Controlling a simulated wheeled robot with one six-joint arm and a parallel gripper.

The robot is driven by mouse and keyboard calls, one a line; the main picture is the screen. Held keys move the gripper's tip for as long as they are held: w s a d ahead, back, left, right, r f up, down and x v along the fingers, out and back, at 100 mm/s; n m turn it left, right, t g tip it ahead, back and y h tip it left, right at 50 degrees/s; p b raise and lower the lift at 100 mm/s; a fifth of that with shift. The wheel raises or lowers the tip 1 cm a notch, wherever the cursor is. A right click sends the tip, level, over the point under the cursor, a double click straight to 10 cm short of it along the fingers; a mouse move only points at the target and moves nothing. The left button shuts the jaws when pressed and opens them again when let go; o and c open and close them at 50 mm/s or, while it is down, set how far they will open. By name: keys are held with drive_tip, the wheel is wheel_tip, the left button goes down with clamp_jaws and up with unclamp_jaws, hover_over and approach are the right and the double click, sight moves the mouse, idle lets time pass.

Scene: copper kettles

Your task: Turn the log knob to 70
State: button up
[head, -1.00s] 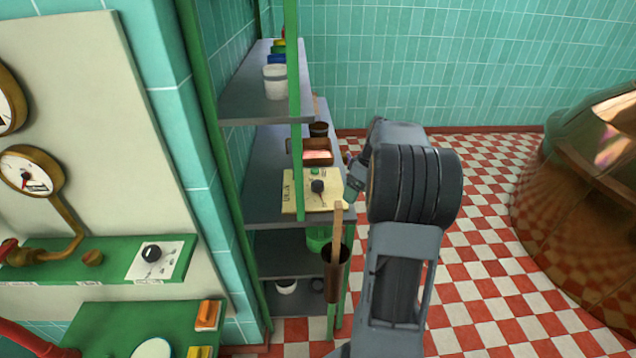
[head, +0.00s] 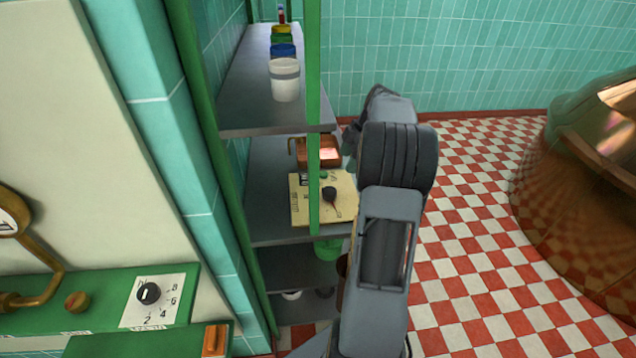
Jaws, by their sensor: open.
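A cream box (head: 302,212) stands on the middle shelf, with a black knob (head: 330,195) on its face, a small green part behind it and dark lettering too small to read. A green shelf post crosses in front of the box. Another black knob (head: 149,293) sits on a white plate marked 2, 4, 6, 8 on the green panel at lower left. I cannot read which knob is the log knob. My gripper (head: 349,142) shows only as a sliver left of my arm, beside the shelf and behind the box knob, apparently not touching it. It is open; its fingertips are mostly hidden.
A copper-coloured container (head: 318,153) stands behind the box. White, blue and yellow pots (head: 285,82) line the upper shelf (head: 240,100). A large copper kettle (head: 590,190) stands at right. The checkered floor between is clear.

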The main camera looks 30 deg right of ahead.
sight(330, 190)
drive_tip(key=p+x, duration=0.1)
drive_tip(key=x, duration=1.2)
drive_tip(key=shift+w+a+f, duration=0.2)
drive_tip(key=shift+w+f, duration=0.05)
drive_tip(key=c, duration=0.9)
